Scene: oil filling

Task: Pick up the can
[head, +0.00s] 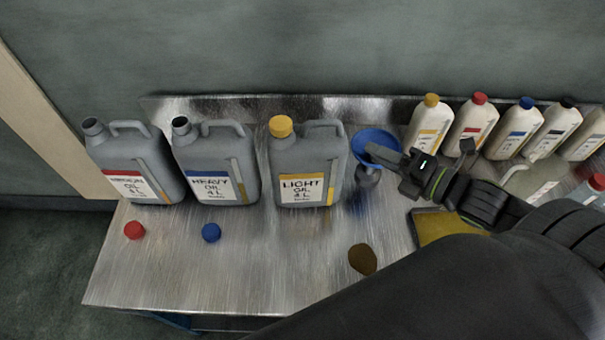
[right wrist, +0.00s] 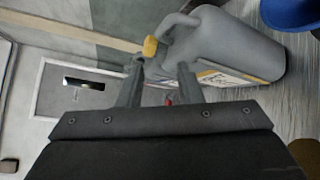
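Three grey oil cans stand in a row on the metal bench. The can labelled LIGHT (head: 306,165), with a yellow cap (head: 281,126), is nearest my right gripper. The can labelled HEAVY (head: 215,165) and the red-label can (head: 133,168) are uncapped. My right gripper (head: 376,157) is to the right of the LIGHT can, in front of a blue funnel. In the right wrist view, the gripper (right wrist: 160,70) has its fingers apart, with nothing held. The LIGHT can (right wrist: 235,48) shows beyond the fingertips there. My left gripper is not in view.
A blue funnel (head: 381,139) stands right of the LIGHT can. Several white bottles (head: 472,124) line the back right. A red cap (head: 134,230), a blue cap (head: 211,232) and a brown round thing (head: 362,259) lie in front. The bench's front left is mostly clear.

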